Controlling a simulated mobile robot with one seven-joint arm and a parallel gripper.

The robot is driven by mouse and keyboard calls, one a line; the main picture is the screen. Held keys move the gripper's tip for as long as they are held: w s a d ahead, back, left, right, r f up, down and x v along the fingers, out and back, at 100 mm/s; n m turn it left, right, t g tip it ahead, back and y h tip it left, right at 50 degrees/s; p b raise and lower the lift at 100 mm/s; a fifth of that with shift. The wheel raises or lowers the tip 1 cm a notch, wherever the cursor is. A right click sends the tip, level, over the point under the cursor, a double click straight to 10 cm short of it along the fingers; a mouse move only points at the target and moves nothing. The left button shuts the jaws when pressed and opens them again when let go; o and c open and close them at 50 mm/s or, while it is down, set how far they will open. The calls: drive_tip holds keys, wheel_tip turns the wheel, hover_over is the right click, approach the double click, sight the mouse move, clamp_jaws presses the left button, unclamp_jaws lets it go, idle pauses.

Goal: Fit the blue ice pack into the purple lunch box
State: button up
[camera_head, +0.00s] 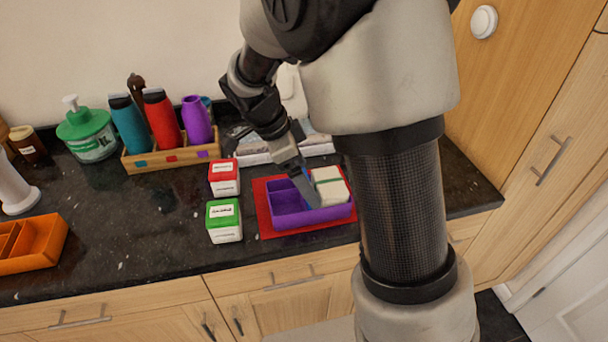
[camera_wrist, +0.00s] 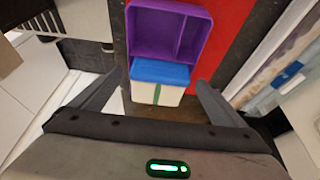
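The purple lunch box (camera_head: 290,220) sits on a red mat on the dark counter; its empty compartments (camera_wrist: 165,30) show at the top of the wrist view. A cream block with a green band (camera_head: 331,187) occupies its right end; the block also shows in the wrist view (camera_wrist: 156,95). The blue ice pack (camera_wrist: 162,72) lies between this block and the empty compartments; how deep it sits I cannot tell. My gripper (camera_head: 307,192) reaches down over the box. Its fingers (camera_wrist: 160,82) are spread either side of the pack, with visible gaps. In the head view they largely hide the pack.
A red-topped box (camera_head: 224,178) and a green-topped box (camera_head: 224,221) stand left of the mat (camera_head: 263,205). Behind are a wooden rack (camera_head: 172,157) with bottles and a green pump bottle (camera_head: 88,135). An orange tray (camera_head: 34,243) is far left. Bare counter lies between.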

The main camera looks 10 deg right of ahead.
drive_tip(key=shift+r+p, duration=0.25)
drive_tip(key=shift+p, duration=0.05)
drive_tip(key=v, duration=1.1)
drive_tip(key=s+d+r+n+t+y, duration=0.2)
drive_tip(key=s+n, duration=0.7)
drive_tip(key=s+d+r+n+t+y, duration=0.2)
drive_tip(key=s+d+r+n+t, duration=0.1)
drive_tip(key=s+n, duration=0.6)
drive_tip(key=shift+s+r+t, duration=0.2)
drive_tip(key=shift+r+t, duration=0.1)
wheel_tip(320, 180, up, 7)
drive_tip(key=p, duration=0.7)
drive_tip(key=shift+p, duration=0.3)
